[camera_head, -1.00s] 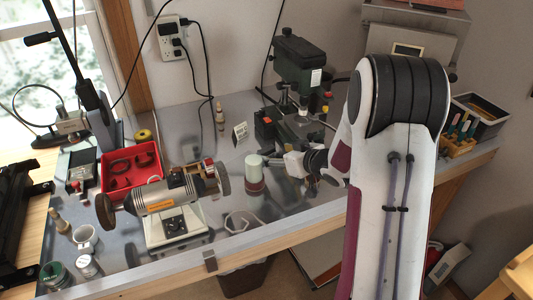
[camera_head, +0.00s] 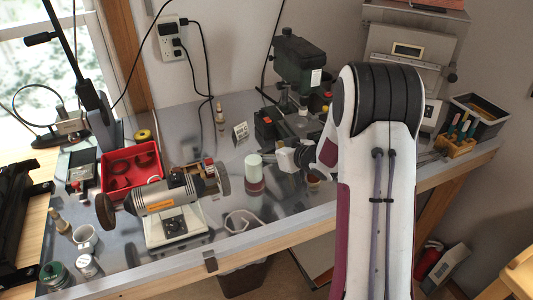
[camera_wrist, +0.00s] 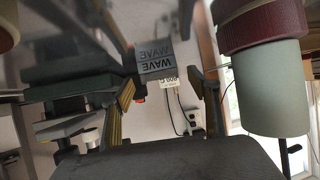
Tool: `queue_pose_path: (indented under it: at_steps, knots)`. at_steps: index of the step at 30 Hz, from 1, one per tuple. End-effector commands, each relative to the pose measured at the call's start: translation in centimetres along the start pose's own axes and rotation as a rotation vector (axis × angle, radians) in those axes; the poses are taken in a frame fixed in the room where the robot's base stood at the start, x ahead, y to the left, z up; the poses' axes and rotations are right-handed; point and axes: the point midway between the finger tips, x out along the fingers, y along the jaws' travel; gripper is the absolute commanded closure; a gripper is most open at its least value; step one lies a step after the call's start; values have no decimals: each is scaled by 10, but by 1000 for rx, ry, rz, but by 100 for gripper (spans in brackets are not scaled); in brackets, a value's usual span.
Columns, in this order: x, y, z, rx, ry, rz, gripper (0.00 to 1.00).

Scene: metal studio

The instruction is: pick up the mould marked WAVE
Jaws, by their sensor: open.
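The mould marked WAVE (camera_wrist: 157,66) is a small grey block in the upper middle of the wrist view, its lettering upside down there. A fainter second WAVE beside it looks like a reflection in the metal bench top. My gripper (camera_wrist: 163,80) is open, with one finger at each side of the picture below the mould. The mould appears between the fingertips but farther out, and nothing is held. In the head view my gripper is largely hidden by my arm, and I cannot make out the mould for certain.
A pale green jar with a dark red base (camera_head: 254,170) stands close to my gripper; it looms at the right of the wrist view (camera_wrist: 268,90). A grinder (camera_head: 168,195) and red tray (camera_head: 131,170) are at left, a drill press (camera_head: 300,62) behind.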

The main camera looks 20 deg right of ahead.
Motion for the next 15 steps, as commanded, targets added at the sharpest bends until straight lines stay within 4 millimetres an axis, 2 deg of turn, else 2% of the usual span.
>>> queue_pose_path:
  at_steps: [7, 15]
  knots:
    - [23, 0, -1, 0, -1, 0, 40]
    - [28, 1, -1, 0, 0, 1, 40]
